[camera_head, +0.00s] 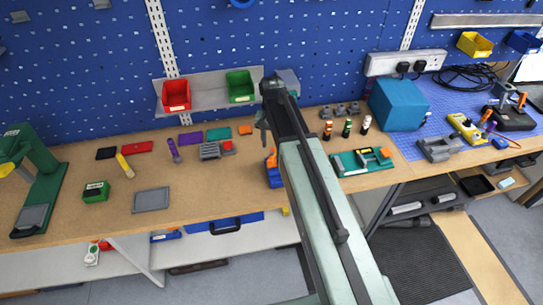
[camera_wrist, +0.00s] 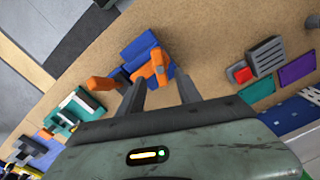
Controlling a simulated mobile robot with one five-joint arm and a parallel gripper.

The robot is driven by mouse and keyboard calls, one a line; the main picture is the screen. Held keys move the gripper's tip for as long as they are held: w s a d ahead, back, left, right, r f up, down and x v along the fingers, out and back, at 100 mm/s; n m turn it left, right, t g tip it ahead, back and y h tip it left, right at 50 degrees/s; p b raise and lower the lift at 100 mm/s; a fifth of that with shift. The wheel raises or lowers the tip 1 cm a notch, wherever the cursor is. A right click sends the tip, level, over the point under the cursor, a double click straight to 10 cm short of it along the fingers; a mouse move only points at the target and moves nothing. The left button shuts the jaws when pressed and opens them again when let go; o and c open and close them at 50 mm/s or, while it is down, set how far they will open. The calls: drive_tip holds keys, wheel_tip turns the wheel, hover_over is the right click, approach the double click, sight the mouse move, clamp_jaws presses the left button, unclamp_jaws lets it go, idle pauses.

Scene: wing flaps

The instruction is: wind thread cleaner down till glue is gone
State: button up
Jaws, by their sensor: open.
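A blue block with orange parts (camera_wrist: 138,50) lies on the bench in the wrist view, just beyond my fingertips. An orange bar sticks out to its left, and an upright orange piece stands near its middle. I cannot tell for sure that this is the thread cleaner, and I can make out no thread or glue. In the head view only its left side (camera_head: 273,178) shows; my arm hides the rest. My gripper (camera_wrist: 159,80) is open, its two grey fingers apart with nothing seen held between them. In the head view my gripper (camera_head: 264,125) is partly hidden by my arm.
A grey block with a red part (camera_head: 212,150) sits left of my arm. A green fixture (camera_head: 345,163) and several small bottles stand to its right. Red (camera_head: 176,95) and green (camera_head: 240,86) bins sit on a shelf behind. Bare bench lies left of the blue block.

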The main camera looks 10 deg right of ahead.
sight(272, 154)
wheel_tip(272, 154, down, 6)
drive_tip(key=b, duration=0.5)
drive_tip(key=shift+f, duration=0.1)
clamp_jaws()
drive_tip(key=shift+m, duration=2.9)
drive_tip(key=shift+w, duration=0.1)
